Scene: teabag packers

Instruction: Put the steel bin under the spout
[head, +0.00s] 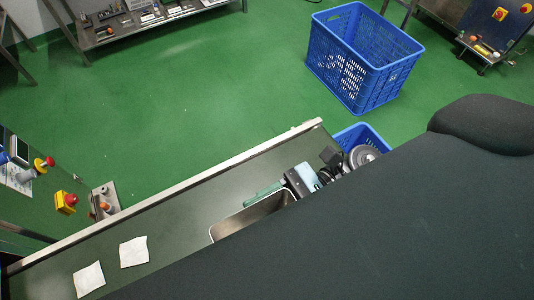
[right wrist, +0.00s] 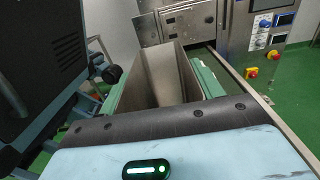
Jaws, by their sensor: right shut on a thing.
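The open-topped steel bin (head: 226,229) is over the grey-green conveyor belt, partly hidden by a large dark shape in the head view. It fills the middle of the right wrist view (right wrist: 172,78). My right gripper (head: 272,202) has a green finger along the bin's far side. In the right wrist view, the two green fingers of the gripper (right wrist: 162,84) flank the bin, and it is shut on it. I cannot tell whether the bin touches the belt. No spout can be made out. My left gripper is not in view.
Two white teabags (head: 133,252) (head: 89,279) lie on the belt (head: 180,222) at lower left. A metal rail (head: 165,197) runs along its far edge. A blue crate (head: 362,60) stands on the green floor, with another blue container (head: 372,138) nearer. Control panels with buttons (head: 68,201) are at left.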

